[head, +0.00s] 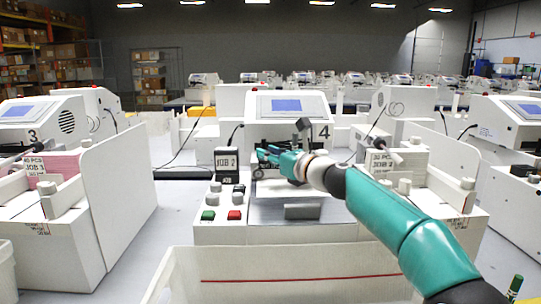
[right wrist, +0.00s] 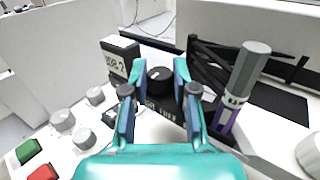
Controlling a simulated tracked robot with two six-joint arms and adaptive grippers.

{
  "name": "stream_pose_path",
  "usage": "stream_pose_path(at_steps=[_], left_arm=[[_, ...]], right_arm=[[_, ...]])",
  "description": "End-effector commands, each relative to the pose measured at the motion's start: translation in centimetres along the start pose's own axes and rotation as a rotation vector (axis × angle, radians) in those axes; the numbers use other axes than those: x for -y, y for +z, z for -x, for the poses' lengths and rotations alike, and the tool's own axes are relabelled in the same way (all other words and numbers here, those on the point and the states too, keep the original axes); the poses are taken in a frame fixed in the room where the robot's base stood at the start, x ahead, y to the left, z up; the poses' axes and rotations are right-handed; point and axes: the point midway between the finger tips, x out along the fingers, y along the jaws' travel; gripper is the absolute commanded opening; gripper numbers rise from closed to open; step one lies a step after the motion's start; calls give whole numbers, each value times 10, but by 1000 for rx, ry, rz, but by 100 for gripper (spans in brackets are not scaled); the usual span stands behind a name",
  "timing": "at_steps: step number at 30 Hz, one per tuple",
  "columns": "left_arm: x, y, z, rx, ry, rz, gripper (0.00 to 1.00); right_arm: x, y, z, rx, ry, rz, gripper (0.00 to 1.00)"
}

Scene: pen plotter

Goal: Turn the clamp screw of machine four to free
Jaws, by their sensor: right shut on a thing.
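Machine four (head: 290,106) stands in the middle of the head view, white with a blue screen and a "4" on its front. Its clamp screw, a black knob (right wrist: 160,77) with a light mark on top, stands between my fingers in the right wrist view. My right gripper (right wrist: 158,76) is shut on the knob, one finger on each side. Lettering on the plate below the knob is partly hidden and too small to read surely. In the head view my right gripper (head: 264,154) reaches the machine's front and hides the knob. My left gripper is not in view.
A pen (right wrist: 242,88) with a grey cap and purple label stands close right of the gripper. A job sign (head: 227,160), grey knobs and green and red buttons (head: 208,215) are at left. A white bin (head: 290,262) stands in front; white panels flank the machine.

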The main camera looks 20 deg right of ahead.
Motion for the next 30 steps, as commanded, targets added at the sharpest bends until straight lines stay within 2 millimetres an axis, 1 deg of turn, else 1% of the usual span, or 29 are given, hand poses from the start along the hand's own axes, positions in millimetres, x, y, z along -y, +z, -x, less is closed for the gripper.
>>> stream_pose_path(at_steps=[1, 7, 23, 24, 28, 30], left_arm=[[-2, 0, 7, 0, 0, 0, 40], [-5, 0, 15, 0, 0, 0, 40], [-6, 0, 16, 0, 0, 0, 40], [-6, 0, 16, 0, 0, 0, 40], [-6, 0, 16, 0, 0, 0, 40], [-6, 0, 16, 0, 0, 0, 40]], right_arm=[[3, 3, 0, -1, 20, 0, 0], [3, 2, 0, 0, 94, 0, 0], [2, 1, 1, 3, 123, 0, 0], [2, 1, 1, 3, 123, 0, 33], [2, 0, 1, 3, 123, 0, 54], [2, 0, 1, 3, 123, 0, 54]])
